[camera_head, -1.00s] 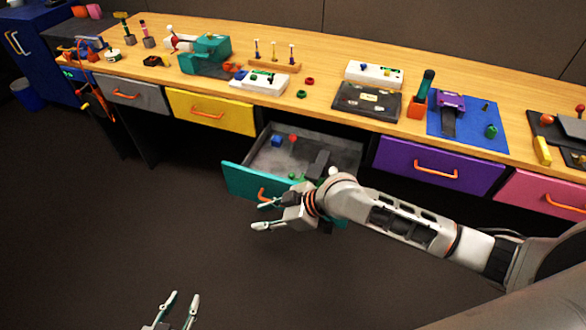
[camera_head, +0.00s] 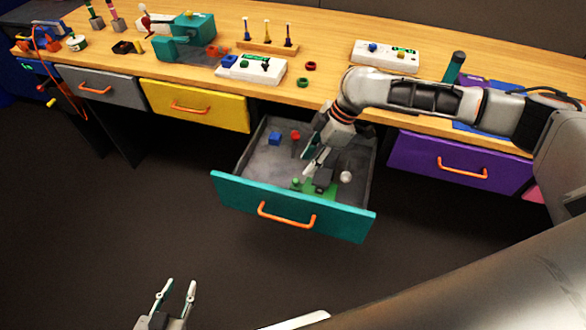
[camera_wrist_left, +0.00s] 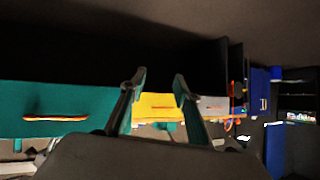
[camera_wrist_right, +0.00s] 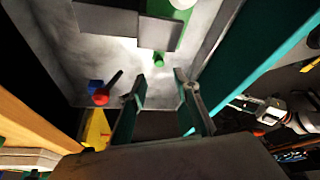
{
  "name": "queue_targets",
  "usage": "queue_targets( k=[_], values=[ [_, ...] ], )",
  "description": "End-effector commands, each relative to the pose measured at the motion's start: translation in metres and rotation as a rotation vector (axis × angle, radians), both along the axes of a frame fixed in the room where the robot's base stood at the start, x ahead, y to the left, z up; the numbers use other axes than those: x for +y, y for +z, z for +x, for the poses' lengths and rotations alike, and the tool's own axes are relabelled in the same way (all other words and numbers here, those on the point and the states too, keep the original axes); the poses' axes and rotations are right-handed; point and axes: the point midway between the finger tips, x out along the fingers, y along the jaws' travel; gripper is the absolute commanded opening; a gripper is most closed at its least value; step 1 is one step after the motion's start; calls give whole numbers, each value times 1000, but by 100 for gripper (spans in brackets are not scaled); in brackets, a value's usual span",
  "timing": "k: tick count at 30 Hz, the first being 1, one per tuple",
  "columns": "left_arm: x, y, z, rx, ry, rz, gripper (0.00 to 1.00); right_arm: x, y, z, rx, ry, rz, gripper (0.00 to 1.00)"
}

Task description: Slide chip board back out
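A green board (camera_head: 308,188) with a dark grey block (camera_head: 325,176) on it lies in the open teal drawer (camera_head: 245,191), near its front. It is partly hidden in the right wrist view, where the dark block (camera_wrist_right: 158,33) covers much of it. A white ball (camera_head: 345,177) and a small green knob (camera_head: 296,183) are at the board. My right gripper (camera_head: 311,160) is inside or just above the drawer, behind the board; the right wrist view shows its fingers apart and empty. My left gripper (camera_head: 178,286) is open and empty, low in front of the drawers.
A blue cube (camera_head: 275,138) and a red knob (camera_head: 295,136) are at the drawer's back. The wooden tabletop (camera_head: 330,85) above holds a white panel (camera_head: 250,70), a teal machine (camera_head: 185,40) and pegs. A yellow drawer (camera_head: 195,106) and a purple drawer (camera_head: 460,163) are shut on either side.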

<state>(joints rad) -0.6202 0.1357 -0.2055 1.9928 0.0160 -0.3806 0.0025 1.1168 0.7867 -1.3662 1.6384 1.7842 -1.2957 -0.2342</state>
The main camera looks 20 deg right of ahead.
Motion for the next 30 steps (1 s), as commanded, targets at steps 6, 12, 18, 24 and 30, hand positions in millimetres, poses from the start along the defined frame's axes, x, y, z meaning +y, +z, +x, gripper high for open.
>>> queue_targets(
  k=[6, 12, 18, 24, 30],
  values=[
    [-1, -15, -16, 30, -6, 3, 32, 5, -17, 0, 6, 0, 1, 31],
    [0, -22, -20, 36, -8, 10, 32, 17, -47, 3, 6, 0, 1, 31],
    [5, -22, -12, 23, -5, 19, 32, 26, -69, 5, 4, 1, 1, 31],
    [7, -21, -8, 17, -2, 25, 32, 29, -75, 6, 2, -1, 0, 31],
    [7, -19, -5, 10, -3, 24, 32, 29, -75, 6, 2, -1, 0, 31]
  ],
)
